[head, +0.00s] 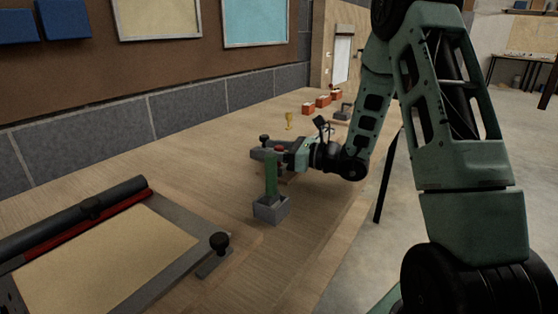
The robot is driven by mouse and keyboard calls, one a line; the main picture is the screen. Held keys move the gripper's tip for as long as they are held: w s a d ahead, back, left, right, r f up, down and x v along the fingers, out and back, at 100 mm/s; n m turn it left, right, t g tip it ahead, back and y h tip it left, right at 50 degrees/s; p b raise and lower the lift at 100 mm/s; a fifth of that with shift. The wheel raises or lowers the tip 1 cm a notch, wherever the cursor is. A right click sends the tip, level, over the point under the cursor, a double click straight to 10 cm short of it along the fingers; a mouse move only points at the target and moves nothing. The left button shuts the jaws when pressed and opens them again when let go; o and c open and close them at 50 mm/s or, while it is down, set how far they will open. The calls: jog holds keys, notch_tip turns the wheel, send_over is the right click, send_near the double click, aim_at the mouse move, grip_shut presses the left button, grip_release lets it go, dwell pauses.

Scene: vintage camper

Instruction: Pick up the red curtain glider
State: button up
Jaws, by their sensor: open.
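A small red piece (280,149), which may be the red curtain glider, shows at the front of my gripper (279,160), on or beside a low grey fixture (258,153) with a black knob. It is tiny and partly hidden, so its shape is unclear. My gripper reaches in from the right, low over the bench and pointing left. Its jaws are open, but the fingers are small and partly hidden behind a green upright piece. I cannot tell whether the red piece lies between them.
The green upright piece (270,175) stands in a grey block (271,209) just in front of my gripper. A framed board with a black roller (85,215) lies left. A yellow cup-like object (289,121) and orange-red blocks (308,108) stand behind. Bare wood (180,165) lies between.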

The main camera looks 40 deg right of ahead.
grip_shut()
